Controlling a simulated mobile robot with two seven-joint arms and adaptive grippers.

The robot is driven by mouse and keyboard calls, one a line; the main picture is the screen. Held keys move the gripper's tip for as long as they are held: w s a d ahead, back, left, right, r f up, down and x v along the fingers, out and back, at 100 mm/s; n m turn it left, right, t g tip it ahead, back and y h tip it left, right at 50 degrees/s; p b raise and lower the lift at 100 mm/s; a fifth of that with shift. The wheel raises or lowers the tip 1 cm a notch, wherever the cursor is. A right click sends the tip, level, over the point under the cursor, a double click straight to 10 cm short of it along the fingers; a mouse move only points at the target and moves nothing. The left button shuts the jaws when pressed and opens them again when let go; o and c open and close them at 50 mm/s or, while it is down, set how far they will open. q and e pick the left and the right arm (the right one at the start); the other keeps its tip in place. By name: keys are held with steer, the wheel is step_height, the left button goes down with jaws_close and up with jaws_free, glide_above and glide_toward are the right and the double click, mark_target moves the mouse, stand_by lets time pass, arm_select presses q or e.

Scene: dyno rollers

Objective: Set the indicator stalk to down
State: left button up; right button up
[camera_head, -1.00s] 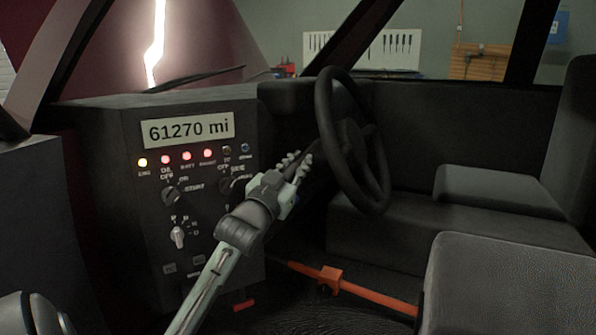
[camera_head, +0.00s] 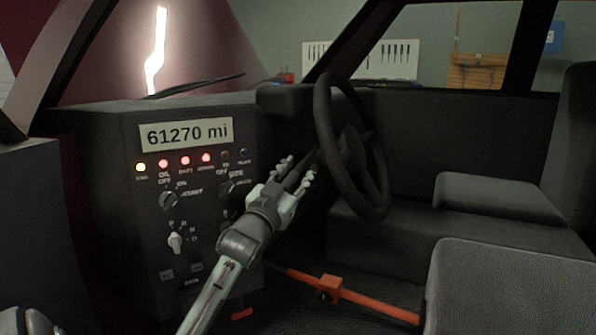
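The dark indicator stalk (camera_head: 297,179) sticks out to the left from the steering column, behind the black steering wheel (camera_head: 326,120). My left gripper (camera_head: 296,172) is at the stalk, left of the wheel. Its two pale fingers are spread apart, one on either side of the stalk. I cannot tell whether either finger touches it. The stalk's tip is partly hidden by the gripper, and its exact angle is hard to read against the dark column. My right gripper is not in view.
An orange lever bar (camera_head: 372,305) lies below the wheel. Grey seats (camera_head: 510,290) fill the right.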

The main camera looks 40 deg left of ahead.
arm_select(q)
steer(key=shift+s, duration=0.1)
steer(key=v, duration=1.2)
